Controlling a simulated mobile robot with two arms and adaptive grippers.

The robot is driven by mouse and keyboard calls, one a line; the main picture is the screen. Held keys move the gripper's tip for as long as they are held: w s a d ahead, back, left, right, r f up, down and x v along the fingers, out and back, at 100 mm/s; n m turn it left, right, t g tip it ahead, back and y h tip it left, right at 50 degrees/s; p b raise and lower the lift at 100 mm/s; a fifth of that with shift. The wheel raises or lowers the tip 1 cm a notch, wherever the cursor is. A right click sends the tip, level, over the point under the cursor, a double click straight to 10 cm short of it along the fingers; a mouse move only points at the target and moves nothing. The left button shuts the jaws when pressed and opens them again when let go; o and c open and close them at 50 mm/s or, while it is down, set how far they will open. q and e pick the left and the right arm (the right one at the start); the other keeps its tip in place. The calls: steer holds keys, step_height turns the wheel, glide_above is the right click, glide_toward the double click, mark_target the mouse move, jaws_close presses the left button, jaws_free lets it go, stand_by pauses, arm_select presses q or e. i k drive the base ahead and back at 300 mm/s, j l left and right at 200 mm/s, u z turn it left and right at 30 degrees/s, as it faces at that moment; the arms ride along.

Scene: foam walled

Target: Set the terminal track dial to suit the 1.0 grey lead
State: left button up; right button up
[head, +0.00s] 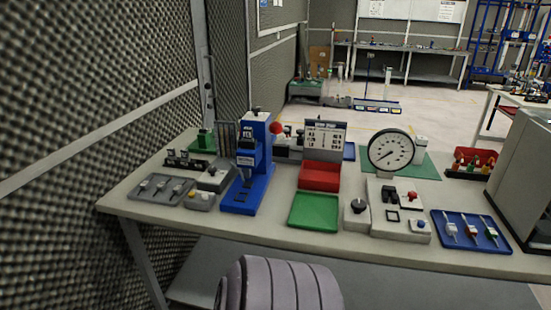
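A blue bench press (247,180) stands left of the middle of the workbench, with a red ball knob (276,128) at its upper right. Small dark and pale markings show on its front, too small to read. A black knob (358,205) sits on a small grey box right of the middle. I cannot tell which part is the terminal track dial or how it is set. Several small leads or tools lie on the blue tray (462,242) at the right; I cannot pick out a 1.0 grey lead. Neither of my grippers is in view.
A printed chart board (325,138) stands behind a red bin (319,176) and green tray (314,212). A round gauge (391,150) stands behind a grey fixture (401,224). A grey tray (141,195) holds small pieces at left. A foam wall bounds the left side.

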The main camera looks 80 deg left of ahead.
mark_target(212, 170)
steer(key=u, duration=2.5)
steer(key=i+j+u, duration=0.2)
steer(key=j+u, duration=0.25)
steer(key=i+j+u, duration=0.2)
steer(key=u, duration=0.25)
